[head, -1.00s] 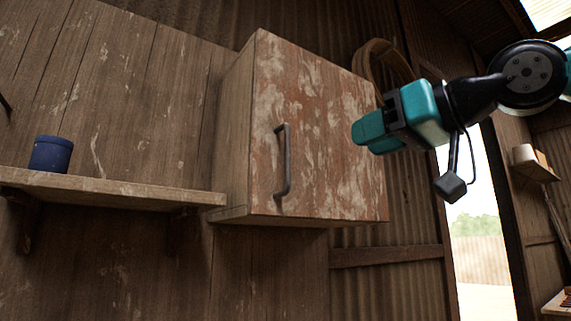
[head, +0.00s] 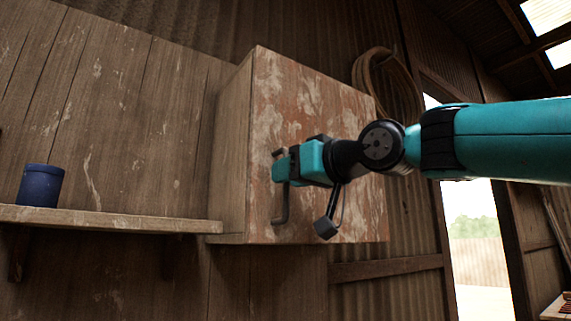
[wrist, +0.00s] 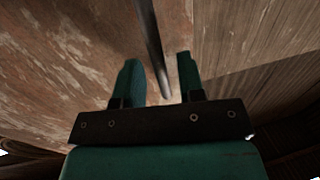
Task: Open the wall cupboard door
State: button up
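The wall cupboard has a worn, paint-flaked door (head: 340,110) that looks shut, and the door also fills much of the wrist view (wrist: 60,60). A dark vertical bar handle (head: 281,212) is on the door's left side. My gripper (head: 277,170) is at the upper part of the handle and covers some of it. In the wrist view, the handle (wrist: 150,40) runs down between the two teal fingers of my gripper (wrist: 158,75), with visible gaps on both sides. The fingers are open.
A wooden shelf (head: 110,222) joins the wall left of the cupboard and holds a blue pot (head: 41,185). A coiled hose or rope (head: 392,80) hangs to the right of the cupboard. A bright doorway (head: 475,235) is further right.

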jog(key=shift+w+a, duration=0.45)
jog(key=shift+w, duration=0.05)
grip_shut()
jog(key=shift+s, duration=0.15)
